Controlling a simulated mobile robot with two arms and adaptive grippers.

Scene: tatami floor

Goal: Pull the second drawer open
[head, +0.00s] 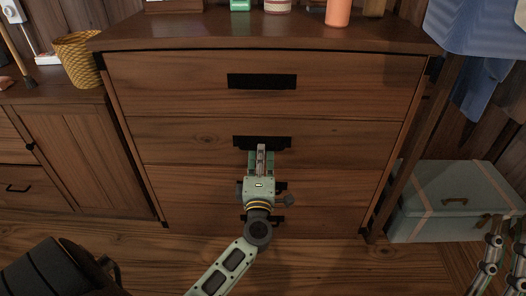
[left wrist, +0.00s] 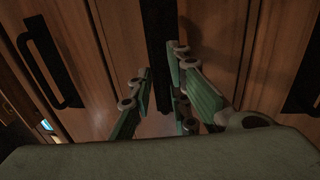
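The wooden chest has a column of drawers with black handles. The second drawer (head: 190,138) from the top looks shut, its front level with the others. My left gripper (head: 261,153) is at its black handle (head: 262,140), covering part of the handle's lower edge. In the left wrist view the handle (left wrist: 159,45) runs between the fingers of the open gripper (left wrist: 165,95). A gap shows between the fingers; I cannot tell whether either touches the handle. My right gripper (head: 499,254) shows only partly at the lower right edge, away from the chest.
The top drawer's handle (head: 262,81) is above; lower handles are partly hidden behind my left arm. A yellow basket (head: 78,60) stands on a low cabinet at left. A grey-green case (head: 450,200) sits right of the chest. Wooden floor is in front.

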